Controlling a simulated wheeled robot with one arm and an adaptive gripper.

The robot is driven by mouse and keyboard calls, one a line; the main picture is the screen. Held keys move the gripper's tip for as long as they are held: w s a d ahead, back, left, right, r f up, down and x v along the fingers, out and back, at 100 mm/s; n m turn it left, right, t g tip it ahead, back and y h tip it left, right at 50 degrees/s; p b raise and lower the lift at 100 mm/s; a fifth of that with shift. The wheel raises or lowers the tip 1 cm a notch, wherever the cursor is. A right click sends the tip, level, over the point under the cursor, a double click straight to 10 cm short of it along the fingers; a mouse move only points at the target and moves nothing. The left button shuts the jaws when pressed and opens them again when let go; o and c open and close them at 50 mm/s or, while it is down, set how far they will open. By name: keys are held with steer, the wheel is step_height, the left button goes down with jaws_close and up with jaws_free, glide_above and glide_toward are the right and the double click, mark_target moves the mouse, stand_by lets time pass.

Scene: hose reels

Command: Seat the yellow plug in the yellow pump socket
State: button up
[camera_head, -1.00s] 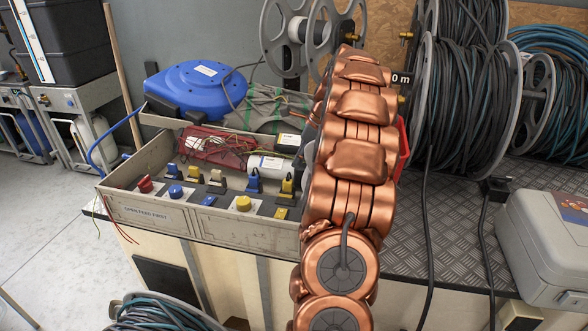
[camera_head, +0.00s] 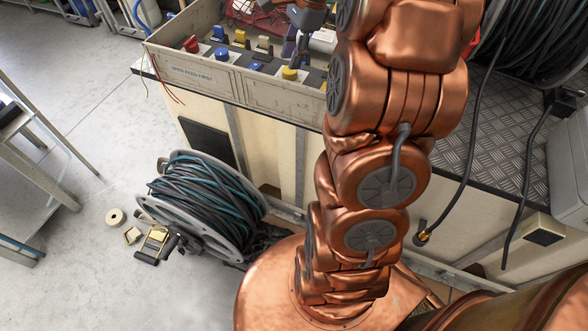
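A yellow round-topped piece (camera_head: 290,73) stands on the front row of the tray (camera_head: 190,70), just left of my copper arm. A smaller yellow-topped piece (camera_head: 240,37) stands behind and to the left. I cannot tell from this view which yellow piece is the plug and which is the pump socket. A dark grey part at the top edge (camera_head: 308,14), above the right side of the tray, looks like my gripper. Its fingers are not clear, and I cannot see whether it holds anything. My arm hides the tray's right end.
Red (camera_head: 191,44) and blue (camera_head: 221,54) pieces share the tray, labelled "OPEN FEED FIRST". A hose reel (camera_head: 205,203) stands on the floor in front of the bench. A black cable (camera_head: 468,165) hangs at right.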

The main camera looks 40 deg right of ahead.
steer(key=s+a+f+n+g+h, duration=0.1)
steer(key=s+a+n, duration=0.4)
steer(key=a, duration=0.3)
steer(key=s+a+f+n+g, duration=0.1)
steer(key=s+a+n+g, duration=0.1)
steer(key=s+a+n, duration=0.5)
steer(key=s+a+f+n+h, duration=0.1)
steer(key=s+a+f+n, duration=0.1)
steer(key=s, duration=0.5)
steer(key=s+a+f+n+g+h, duration=0.1)
steer(key=s+a+f+n, duration=0.1)
steer(key=s+a+n, duration=0.2)
steer(key=s+n, duration=0.2)
steer(key=s, duration=0.2)
steer(key=shift+f, duration=0.2)
steer(key=shift+a, duration=0.15)
steer(key=s+p+v, duration=0.2)
steer(key=p+v, duration=1.3)
steer(key=v, duration=0.1)
steer(key=shift+s+r+t, duration=0.2)
steer(key=shift+r+t, duration=0.2)
